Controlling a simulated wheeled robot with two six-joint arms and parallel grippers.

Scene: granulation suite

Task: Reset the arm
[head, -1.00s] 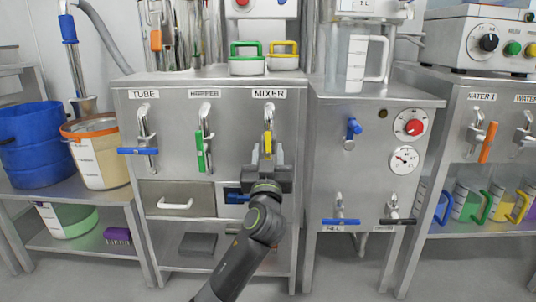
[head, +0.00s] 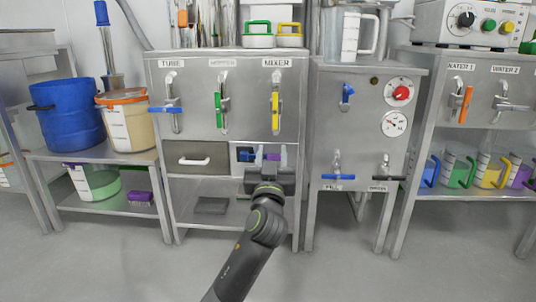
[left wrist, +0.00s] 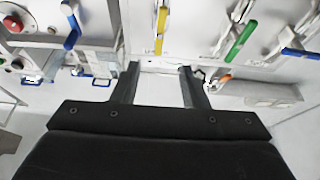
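My left gripper (head: 270,156) is in front of the steel cabinet, below the MIXER valve. It is open and empty, and its two fingers stand apart in the left wrist view (left wrist: 158,82). The valve's yellow handle (head: 275,110) hangs upright above the fingers, clear of them; it also shows at the top of the left wrist view (left wrist: 161,28). Left of it the green handle (head: 220,113) is upright, and the blue TUBE handle (head: 165,110) lies level. My right gripper is not in view.
An open drawer bay with blue and purple items (head: 247,155) lies behind the gripper. A second cabinet (head: 330,130) with gauges stands to the right. The floor in front is clear.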

